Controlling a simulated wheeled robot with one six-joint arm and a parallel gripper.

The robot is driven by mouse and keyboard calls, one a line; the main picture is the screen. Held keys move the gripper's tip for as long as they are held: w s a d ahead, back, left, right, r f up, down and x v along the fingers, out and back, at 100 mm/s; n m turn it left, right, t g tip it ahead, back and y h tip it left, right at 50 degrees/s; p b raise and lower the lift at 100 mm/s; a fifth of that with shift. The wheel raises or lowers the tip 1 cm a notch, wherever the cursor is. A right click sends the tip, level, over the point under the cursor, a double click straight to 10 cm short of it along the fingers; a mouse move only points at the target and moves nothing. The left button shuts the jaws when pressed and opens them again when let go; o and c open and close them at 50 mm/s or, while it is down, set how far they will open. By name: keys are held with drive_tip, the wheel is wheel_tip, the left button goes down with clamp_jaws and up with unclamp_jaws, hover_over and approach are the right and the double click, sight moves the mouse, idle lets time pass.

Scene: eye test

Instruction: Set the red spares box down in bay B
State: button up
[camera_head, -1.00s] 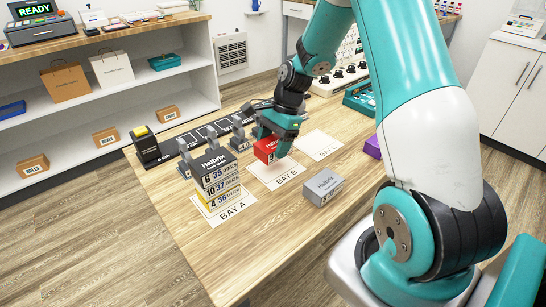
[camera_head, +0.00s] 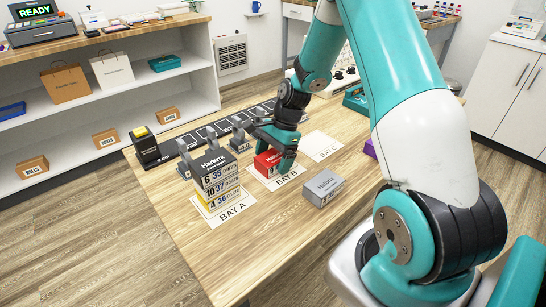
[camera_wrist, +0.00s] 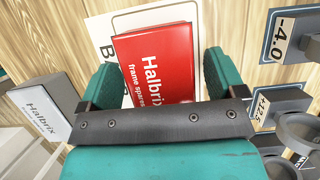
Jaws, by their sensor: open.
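The red spares box (camera_head: 267,163), with white "Halbrix frame spares" lettering, lies on the white bay B mat (camera_head: 289,179) and appears to rest on it. In the wrist view the red box (camera_wrist: 152,62) lies between the two teal fingers, with the mat (camera_wrist: 103,27) showing around it. My gripper (camera_head: 279,160) is open and low around the box. In the wrist view my gripper (camera_wrist: 160,80) has a finger on each side, with a visible gap at the right finger. The box's lower end is hidden by the gripper body.
A grey Halbrix box (camera_head: 323,187) stands close to the right of bay B. A stack of boxes (camera_head: 216,178) stands on bay A to the left. The bay C mat (camera_head: 321,146) is empty. A dark strip with grey upright pieces (camera_head: 238,138) runs behind the bays.

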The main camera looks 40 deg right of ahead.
drive_tip(key=a+p+v, duration=0.1)
drive_tip(key=v, duration=1.1)
drive_tip(key=s+a+r+n, duration=0.4)
drive_tip(key=a+r+n, duration=0.15)
drive_tip(key=a, duration=0.35)
drive_tip(key=s+a+r+n, duration=0.4)
drive_tip(key=a+n, duration=0.3)
drive_tip(key=a, duration=0.1)
drive_tip(key=s+a+r+n, duration=0.2)
drive_tip(key=s+a+n, duration=0.7)
drive_tip(key=s+n, duration=0.3)
drive_tip(key=s, duration=0.2)
drive_tip(key=shift+s, duration=0.25)
drive_tip(key=shift+r, duration=0.15)
drive_tip(key=shift+c, duration=0.2)
